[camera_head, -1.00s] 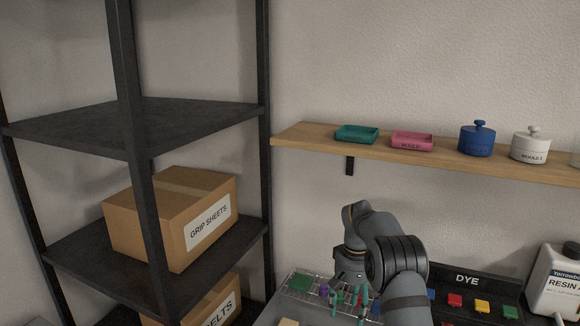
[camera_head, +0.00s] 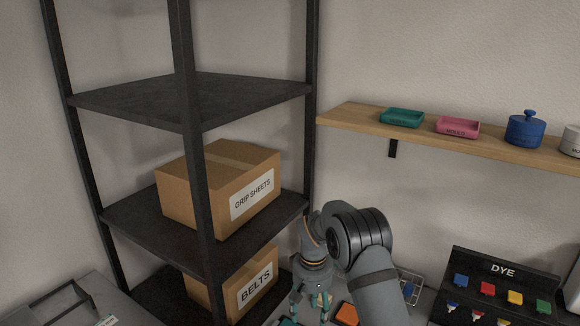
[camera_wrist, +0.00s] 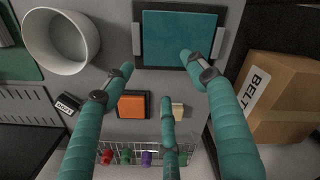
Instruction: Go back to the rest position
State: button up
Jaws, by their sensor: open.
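My gripper (camera_head: 310,304) hangs low over the bench, close to the right side of the shelving unit. In the wrist view its teal fingers (camera_wrist: 156,68) are spread apart with nothing held between them. Below them the wrist view shows a teal flat pad (camera_wrist: 178,36) in a dark holder, an orange block (camera_wrist: 133,104) and a small beige block (camera_wrist: 177,112). The lower ends of the fingers are cut off or hidden in the head view.
A shelving unit (camera_head: 190,103) holds a GRIP SHEETS box (camera_head: 190,200) and a BELTS box (camera_head: 235,290), which stands near my gripper. A white cup (camera_wrist: 62,66) and a wire rack (camera_wrist: 190,150) are on the bench. A DYE stand (camera_head: 470,262) is right; a wall shelf (camera_head: 350,113) is above.

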jog(key=s+a+n+p, duration=0.1)
jog(key=s+a, duration=0.2)
jog(key=a, duration=0.5)
jog(key=shift+s+r+n+p, duration=0.2)
jog(key=shift+r+n+p, duration=0.05)
jog(key=shift+n+p, duration=0.15)
jog(key=shift+d+f, duration=0.1)
jog(key=shift+d, duration=0.05)
